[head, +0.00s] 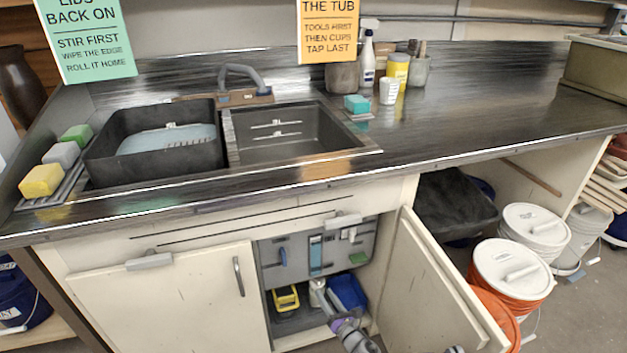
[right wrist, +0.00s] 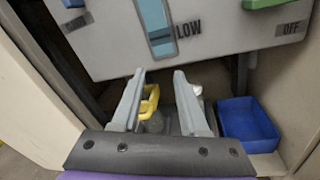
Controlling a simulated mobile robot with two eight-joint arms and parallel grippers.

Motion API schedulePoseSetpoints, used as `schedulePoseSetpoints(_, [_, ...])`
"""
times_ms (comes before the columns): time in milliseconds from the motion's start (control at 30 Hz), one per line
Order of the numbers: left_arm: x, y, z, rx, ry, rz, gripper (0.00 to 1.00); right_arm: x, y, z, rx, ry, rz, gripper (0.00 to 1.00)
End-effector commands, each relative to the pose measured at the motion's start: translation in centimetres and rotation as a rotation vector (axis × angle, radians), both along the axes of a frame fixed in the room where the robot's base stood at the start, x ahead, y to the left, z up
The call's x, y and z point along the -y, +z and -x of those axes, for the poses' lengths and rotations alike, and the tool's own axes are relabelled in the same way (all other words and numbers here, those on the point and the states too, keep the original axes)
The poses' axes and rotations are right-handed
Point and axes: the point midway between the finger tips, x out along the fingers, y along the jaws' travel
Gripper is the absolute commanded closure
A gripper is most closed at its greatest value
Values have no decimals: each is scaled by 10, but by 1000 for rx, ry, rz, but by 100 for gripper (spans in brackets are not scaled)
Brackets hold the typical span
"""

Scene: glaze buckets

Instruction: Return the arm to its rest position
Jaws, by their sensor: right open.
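My right gripper (head: 322,296) reaches into the open cabinet under the sink. In the right wrist view my right gripper (right wrist: 160,92) has its two grey fingers spread apart with nothing held between them. Beyond the fingers are a yellow-handled item (right wrist: 149,101) and a pale bottle-like shape, partly hidden. A grey panel (right wrist: 190,45) with a blue strip and the labels "LOW" and "OFF" hangs in front of and above the fingers.
The right cabinet door (head: 432,285) stands open beside my right arm; the left door (head: 165,300) is shut. A blue bin (right wrist: 248,122) sits right of the fingers. Lidded buckets (head: 512,268) stand on the floor at right. The counter (head: 480,110) is above.

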Motion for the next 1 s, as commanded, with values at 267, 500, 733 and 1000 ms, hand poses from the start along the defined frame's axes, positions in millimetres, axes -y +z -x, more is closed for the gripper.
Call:
schedulePoseSetpoints(267, [0,0,0,0,0,0,50,65,111,-14,-262,-298,-443,56])
schedulePoseSetpoints(500, [0,0,0,0,0,0,50,116,180,29,-473,-576,-884,56])
schedulePoseSetpoints(733, [0,0,0,0,0,0,50,149,215,111,-644,-855,-1312,56])
schedulePoseSetpoints(1000, [0,0,0,0,0,0,50,162,220,242,-799,-1214,-1796,56])
